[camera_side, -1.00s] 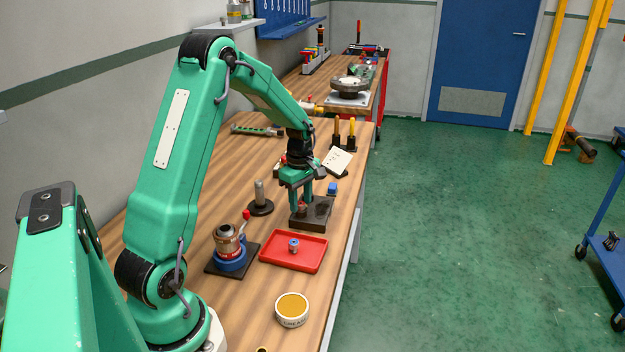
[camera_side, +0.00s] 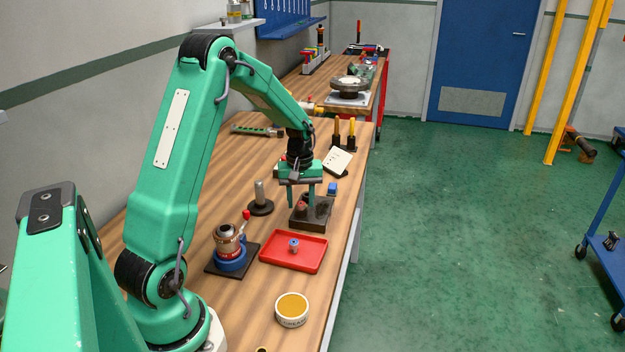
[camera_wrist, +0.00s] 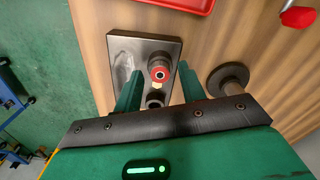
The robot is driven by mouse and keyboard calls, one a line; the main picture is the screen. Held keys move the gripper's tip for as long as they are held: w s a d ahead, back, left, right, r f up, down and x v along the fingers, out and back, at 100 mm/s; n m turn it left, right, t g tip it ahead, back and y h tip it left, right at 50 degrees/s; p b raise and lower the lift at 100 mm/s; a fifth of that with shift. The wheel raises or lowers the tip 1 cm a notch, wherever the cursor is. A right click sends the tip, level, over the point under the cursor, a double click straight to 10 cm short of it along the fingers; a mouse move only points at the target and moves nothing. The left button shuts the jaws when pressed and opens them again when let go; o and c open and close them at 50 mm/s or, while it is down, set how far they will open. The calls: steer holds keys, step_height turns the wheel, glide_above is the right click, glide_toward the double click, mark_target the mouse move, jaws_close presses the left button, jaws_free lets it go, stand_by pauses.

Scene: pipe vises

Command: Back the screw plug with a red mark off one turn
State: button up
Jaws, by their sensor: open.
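The screw plug with a red mark (camera_wrist: 160,72) stands upright in a dark metal block. It shows a red ring round a dark socket in the wrist view, and as a small reddish stub (camera_side: 301,206) in the side view. A small pale patch shows just below the ring in the wrist view. The dark block (camera_wrist: 124,50) lies flat on the bench and also shows in the side view (camera_side: 322,216). My gripper (camera_wrist: 160,84) is open and points down over the block. Its green fingers stand on either side of the plug, with gaps; I cannot tell their exact height.
A red tray (camera_side: 308,262) with a small blue-and-red part (camera_side: 293,246) lies nearer the camera. A valve-like blue and copper device (camera_side: 229,248) stands to its left. A dark post on a round foot (camera_side: 260,204) is left of the block. A blue cube (camera_side: 332,188) lies behind it.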

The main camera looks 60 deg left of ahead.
steer(key=shift+m, duration=2)
jaws_close()
steer(key=shift+n, duration=0.3)
steer(key=n, duration=1)
steer(key=shift+n, duration=1.9)
